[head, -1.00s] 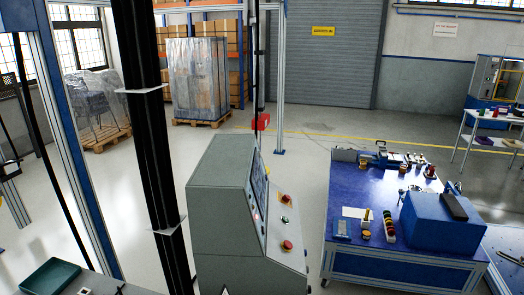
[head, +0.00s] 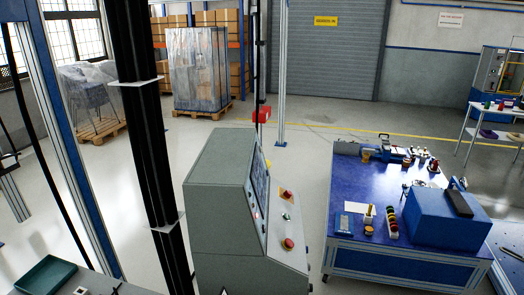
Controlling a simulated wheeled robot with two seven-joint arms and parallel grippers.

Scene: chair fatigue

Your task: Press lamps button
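A grey-green control console (head: 220,190) stands in the middle foreground, with its sloped panel facing right. A screen and small lit indicators show edge-on on the upright face. Labels are too small to read, so I cannot tell which control is the lamps button. Neither of my grippers is in view.
A blue workbench (head: 350,225) with a blue box (head: 445,222) and small parts stands right of the console. A dark post (head: 145,150) and a blue-grey frame (head: 70,150) stand at left. A green tray (head: 45,277) lies lower left. Open floor lies behind the console.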

